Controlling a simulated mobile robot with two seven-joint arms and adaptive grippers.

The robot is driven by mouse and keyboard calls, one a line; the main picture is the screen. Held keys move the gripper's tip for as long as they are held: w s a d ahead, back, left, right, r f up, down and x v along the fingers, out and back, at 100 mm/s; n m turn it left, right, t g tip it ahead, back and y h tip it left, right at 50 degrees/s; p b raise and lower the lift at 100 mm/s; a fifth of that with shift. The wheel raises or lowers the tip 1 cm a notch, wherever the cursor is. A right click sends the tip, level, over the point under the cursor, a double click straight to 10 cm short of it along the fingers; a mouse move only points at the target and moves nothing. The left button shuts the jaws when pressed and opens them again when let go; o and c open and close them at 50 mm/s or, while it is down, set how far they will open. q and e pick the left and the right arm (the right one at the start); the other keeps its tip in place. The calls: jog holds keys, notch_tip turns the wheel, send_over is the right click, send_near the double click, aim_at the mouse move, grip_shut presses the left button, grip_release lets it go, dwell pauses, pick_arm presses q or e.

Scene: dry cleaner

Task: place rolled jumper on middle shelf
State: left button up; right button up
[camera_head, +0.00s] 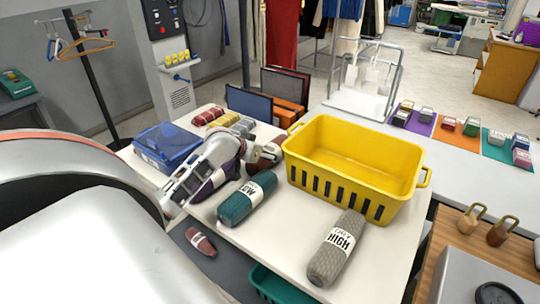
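Several rolled garments with white paper bands lie on the white table (290,250). A grey knit roll (329,265), its band reading "HIGH", lies at the front right. A teal roll (246,199) lies left of it. A dark purple roll (219,178) and a maroon roll (267,157) lie farther back, partly covered by my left gripper (187,191). The gripper is over or against the purple roll. Its fingers are too small and overlapped to show whether they grip. My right gripper is out of view. I cannot make out a middle shelf for certain.
A yellow basket (354,146) stands behind the rolls, and a blue bin (166,147) at the table's left. A small red roll (201,241) lies on a lower dark surface. A teal crate (268,283) is below the front edge.

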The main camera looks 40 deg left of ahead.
pick_arm(q)
jog(key=shift+x, duration=1.25)
jog(key=c, duration=1.5)
jog(key=shift+r, duration=0.1)
jog(key=shift+c, duration=0.7)
